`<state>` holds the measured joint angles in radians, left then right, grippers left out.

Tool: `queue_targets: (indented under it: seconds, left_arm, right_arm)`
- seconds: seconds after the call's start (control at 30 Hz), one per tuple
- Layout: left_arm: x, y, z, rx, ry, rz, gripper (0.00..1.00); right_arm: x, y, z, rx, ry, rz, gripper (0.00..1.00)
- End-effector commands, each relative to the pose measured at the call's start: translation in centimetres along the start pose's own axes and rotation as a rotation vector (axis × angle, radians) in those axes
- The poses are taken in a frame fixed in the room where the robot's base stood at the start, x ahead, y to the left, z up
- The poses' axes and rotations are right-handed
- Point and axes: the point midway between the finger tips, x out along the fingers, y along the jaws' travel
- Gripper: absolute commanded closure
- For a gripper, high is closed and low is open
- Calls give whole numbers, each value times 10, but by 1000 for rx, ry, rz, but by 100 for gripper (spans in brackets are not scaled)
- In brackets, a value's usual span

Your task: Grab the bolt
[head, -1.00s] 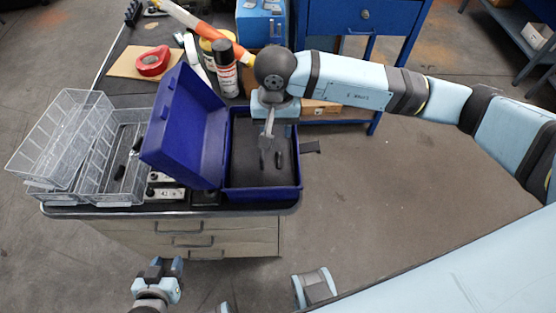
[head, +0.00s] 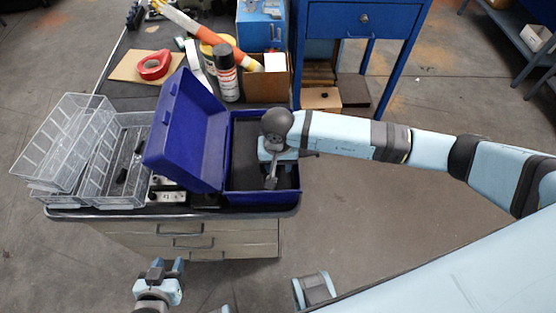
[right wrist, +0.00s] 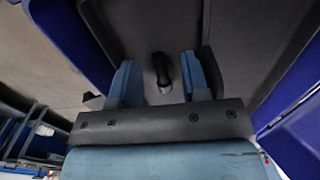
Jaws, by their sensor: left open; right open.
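The bolt (right wrist: 162,78) is a small dark cylinder with a lighter end, lying on the dark floor of the open blue case (head: 262,198). In the right wrist view it shows between the two blue fingers of my right gripper (right wrist: 158,62), with gaps at both sides. In the head view my right gripper (head: 270,182) reaches down into the case, and the bolt is hidden behind it or too small to tell. The right gripper is open and empty. My left gripper (head: 166,267) is open and empty, in front of the drawer unit.
The case's raised lid (head: 180,135) stands to its left. A clear divided box (head: 120,165) with small dark parts sits further left. A spray can (head: 227,75), red tape (head: 153,65) and a cardboard box (head: 270,85) stand behind.

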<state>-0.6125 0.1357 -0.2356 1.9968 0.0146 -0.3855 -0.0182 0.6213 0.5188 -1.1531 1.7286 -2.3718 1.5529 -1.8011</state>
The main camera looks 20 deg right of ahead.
Motion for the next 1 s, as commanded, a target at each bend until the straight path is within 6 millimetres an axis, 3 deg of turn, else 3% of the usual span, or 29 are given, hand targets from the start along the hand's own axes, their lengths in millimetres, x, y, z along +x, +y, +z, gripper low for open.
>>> queue_targets:
  seconds: [0.23,0.4,0.43,0.77,1.0]
  left_arm:
    - [0,-1,3,2,-6,0,57]
    - [0,-1,3,2,-4,-1,57]
    - [0,-1,2,2,-3,-1,57]
    - [-1,-1,-2,2,5,-1,57]
    - [0,-1,0,2,3,-1,57]
  right_arm:
    - [2,0,0,0,1,-1,58]
    - [2,0,0,0,1,-1,97]
    - [2,0,0,0,1,-1,100]
    - [1,0,0,0,1,-1,100]
    - [-18,0,-2,1,4,-3,100]
